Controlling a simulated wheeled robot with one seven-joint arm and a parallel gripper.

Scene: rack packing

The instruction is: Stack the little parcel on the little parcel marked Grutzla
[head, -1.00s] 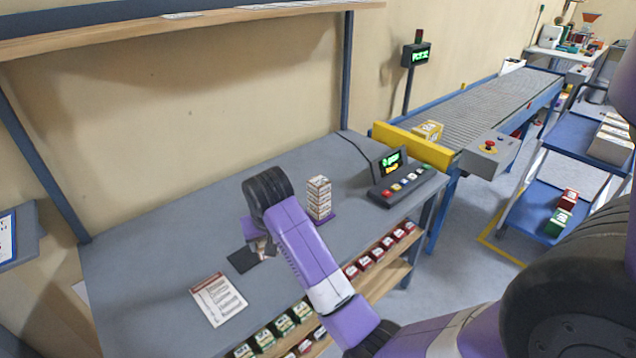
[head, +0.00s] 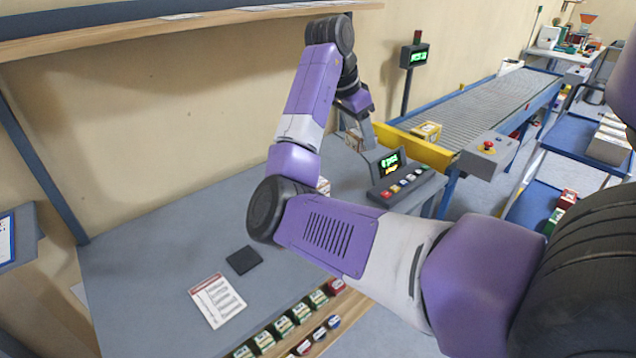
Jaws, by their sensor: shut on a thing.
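My gripper (head: 356,118) is raised at the back of the bench, left of the signal post. It is shut on a small brown-and-white parcel (head: 353,139), which shows just below it, partly hidden by my arm. A stack of small white-and-brown parcels (head: 323,186) stands on the bench, and only a small part of it shows behind my arm. I cannot read the name Grutzla on any parcel. The gap between the held parcel and the stack cannot be judged well from here.
A black pad (head: 243,260) and a printed sheet (head: 217,300) lie on the grey bench (head: 160,260). Small boxes line the shelf below.

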